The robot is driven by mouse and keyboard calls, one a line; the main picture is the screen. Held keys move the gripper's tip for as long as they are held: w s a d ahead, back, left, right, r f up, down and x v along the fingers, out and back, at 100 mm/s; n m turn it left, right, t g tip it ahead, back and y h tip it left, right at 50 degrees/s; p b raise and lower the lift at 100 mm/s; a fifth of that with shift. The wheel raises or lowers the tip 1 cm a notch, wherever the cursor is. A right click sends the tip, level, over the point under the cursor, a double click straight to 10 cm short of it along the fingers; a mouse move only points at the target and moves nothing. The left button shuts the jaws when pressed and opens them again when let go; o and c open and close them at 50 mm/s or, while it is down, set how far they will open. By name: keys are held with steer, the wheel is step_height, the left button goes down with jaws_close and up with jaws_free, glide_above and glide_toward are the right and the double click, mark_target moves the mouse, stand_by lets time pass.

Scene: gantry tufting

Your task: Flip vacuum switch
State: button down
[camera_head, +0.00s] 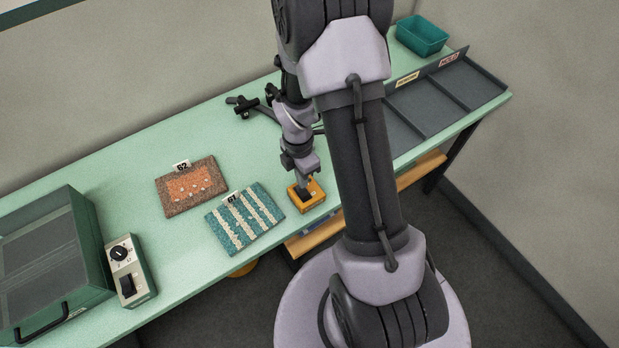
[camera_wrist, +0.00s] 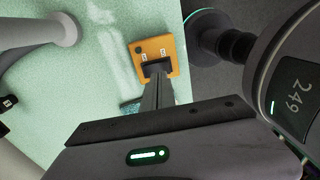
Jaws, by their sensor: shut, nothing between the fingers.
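The vacuum switch appears to be the small orange box (camera_head: 309,200) near the front edge of the green table, with a dark rocker on top. In the wrist view the orange box (camera_wrist: 142,47) shows small white marks beside its black rocker (camera_wrist: 157,66). My gripper (camera_head: 305,181) is shut and empty, pointing down at the box. In the wrist view its fingertips (camera_wrist: 157,76) are right at the rocker and partly cover it. I cannot tell whether they touch it or which way the rocker is tilted.
Two tufted samples, an orange-brown one (camera_head: 191,186) and a teal striped one (camera_head: 244,220), lie left of the box. A control box with a knob (camera_head: 130,271) and a green cabinet (camera_head: 90,245) stand farther left. A divided grey tray (camera_head: 440,101) and teal bin (camera_head: 422,36) are right.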

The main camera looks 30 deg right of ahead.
steer(key=r, duration=0.1)
steer(key=d+r, duration=0.1)
steer(key=r, duration=0.1)
step_height(320, 180, up, 8)
steer(key=f+p, duration=0.1)
glide_above(306, 189)
steer(key=shift+w+a+r, duration=0.2)
steer(key=shift+w+a, duration=0.1)
steer(key=shift+a, duration=0.2)
steer(key=shift+d, duration=0.1)
